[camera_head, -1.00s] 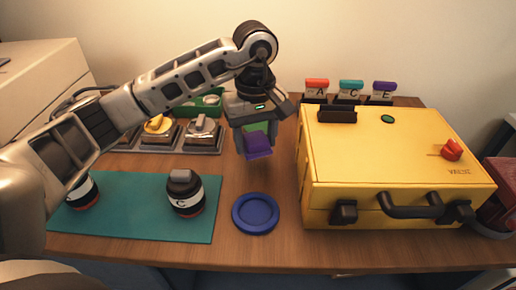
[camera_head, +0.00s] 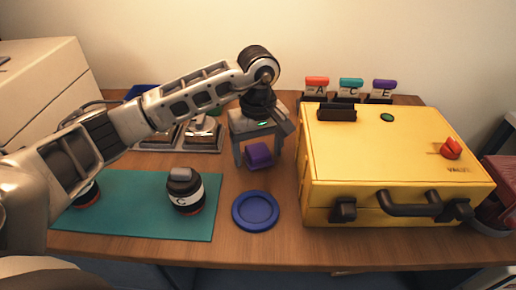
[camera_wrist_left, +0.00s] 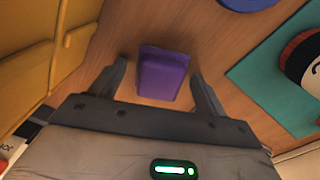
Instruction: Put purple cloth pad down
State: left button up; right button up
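The purple cloth pad (camera_head: 259,155) is a small block on the wooden table, behind the blue round dish (camera_head: 256,211) and left of the yellow case. My left gripper (camera_head: 257,160) points down over it with its fingers spread to either side. In the left wrist view, the pad (camera_wrist_left: 163,75) lies between the two fingers, with a gap on both sides, so the gripper is open. The pad looks to rest on the table. My right gripper is in neither view.
A yellow case (camera_head: 385,158) stands close on the right. A teal mat (camera_head: 138,221) at front left carries a black lens marked C (camera_head: 185,191). A metal tray with fixtures (camera_head: 203,134) lies behind the mat. Cards A, C and E stand behind the case. Bare table surrounds the blue dish.

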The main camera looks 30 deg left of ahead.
aim_at(258, 149)
pick_arm(q)
notch_tip(258, 149, up, 12)
jog(key=shift+r, duration=0.2)
dwell(0.4)
dwell(0.4)
